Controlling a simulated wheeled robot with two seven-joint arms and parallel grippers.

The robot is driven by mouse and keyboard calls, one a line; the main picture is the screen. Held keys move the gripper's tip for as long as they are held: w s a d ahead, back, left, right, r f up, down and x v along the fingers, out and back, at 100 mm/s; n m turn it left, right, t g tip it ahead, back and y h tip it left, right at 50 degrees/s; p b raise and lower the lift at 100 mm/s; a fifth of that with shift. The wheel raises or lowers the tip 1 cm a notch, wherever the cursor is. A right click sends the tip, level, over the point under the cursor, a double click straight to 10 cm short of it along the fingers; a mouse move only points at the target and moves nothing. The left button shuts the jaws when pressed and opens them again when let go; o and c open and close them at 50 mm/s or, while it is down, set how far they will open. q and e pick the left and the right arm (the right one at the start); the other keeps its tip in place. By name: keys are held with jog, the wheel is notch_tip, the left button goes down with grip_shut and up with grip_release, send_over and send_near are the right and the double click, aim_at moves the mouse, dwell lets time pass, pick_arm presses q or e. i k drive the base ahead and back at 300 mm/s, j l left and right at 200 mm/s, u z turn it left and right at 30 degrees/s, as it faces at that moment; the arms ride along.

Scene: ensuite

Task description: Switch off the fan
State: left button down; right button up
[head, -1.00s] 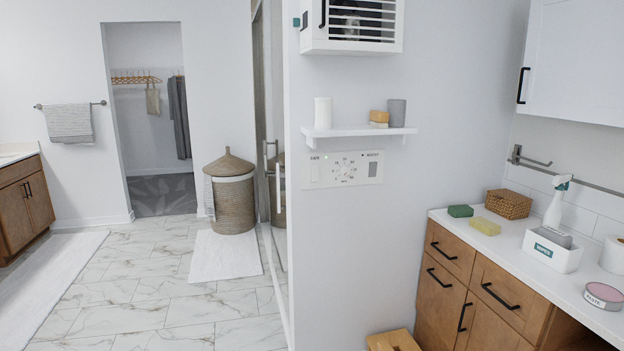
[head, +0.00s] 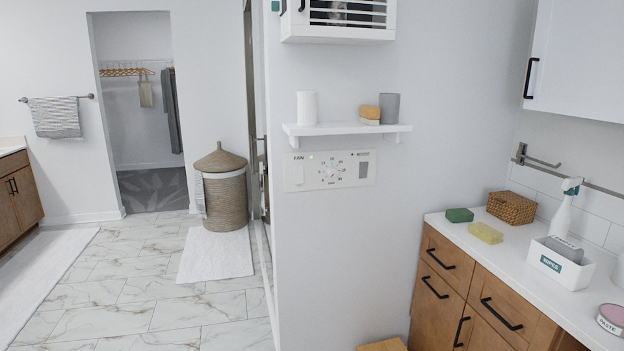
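A white wall control panel (head: 330,171) is fixed below a small shelf in the head view. Its left end carries the label FAN above a light rocker switch (head: 298,174). A small green light (head: 311,156) shows near the FAN label. A round timer dial (head: 331,171) with numbers sits in the middle, and a grey switch (head: 362,170) sits at the right end under a label too small to read surely. Neither of my grippers is in view.
A white shelf (head: 346,130) with a white cylinder, a grey cup and stacked blocks juts out just above the panel. A slatted white wall box (head: 338,22) hangs higher. A counter (head: 479,232) with bottles and sponges stands at right. Tiled floor at left is open.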

aim_at(298, 170)
jog(key=i+l, duration=1.7)
jog(key=i+j+u, duration=0.05)
jog(key=i, duration=0.05)
